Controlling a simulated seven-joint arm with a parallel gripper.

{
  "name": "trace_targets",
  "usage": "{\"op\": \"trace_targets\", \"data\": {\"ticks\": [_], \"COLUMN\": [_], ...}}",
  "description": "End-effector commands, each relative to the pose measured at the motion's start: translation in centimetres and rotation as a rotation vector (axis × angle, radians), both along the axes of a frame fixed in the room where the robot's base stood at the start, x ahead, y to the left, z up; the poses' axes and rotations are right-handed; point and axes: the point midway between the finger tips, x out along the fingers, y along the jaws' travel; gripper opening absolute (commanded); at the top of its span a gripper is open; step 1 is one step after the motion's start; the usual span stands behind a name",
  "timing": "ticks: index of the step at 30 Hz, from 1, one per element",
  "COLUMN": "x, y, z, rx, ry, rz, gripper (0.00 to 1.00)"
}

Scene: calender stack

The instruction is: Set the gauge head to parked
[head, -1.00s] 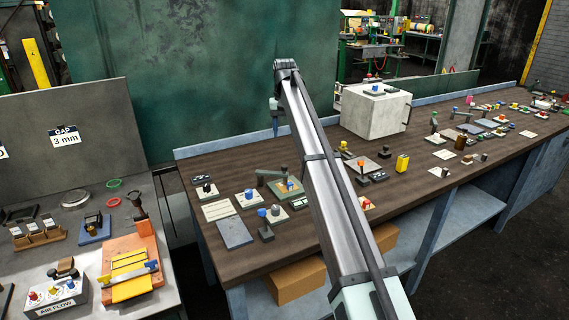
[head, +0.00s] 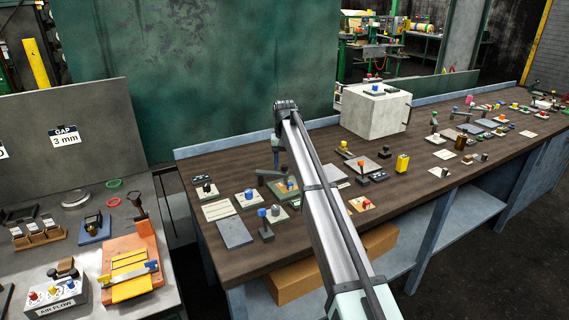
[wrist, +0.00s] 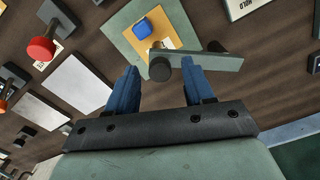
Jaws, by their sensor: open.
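In the head view the bar (head: 268,173) sits at the left part of the long bench. In the head view my gripper (head: 275,158) is just above the bar.
A red-knobbed fixture (wrist: 41,48) and pale plates stand left in the wrist view. A white box (head: 375,112) stands behind, right.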

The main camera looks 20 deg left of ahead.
Motion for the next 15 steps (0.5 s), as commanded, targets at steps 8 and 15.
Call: {"op": "trace_targets", "data": {"ticks": [8, 15], "x": [0.01, 0.01], "y": [0.0, 0.0], "z": [-0.21, -0.21], "rx": [0.0, 0.0], "ry": [0.0, 0.0], "rz": [0.0, 0.0], "gripper": [0.52, 0.34]}}
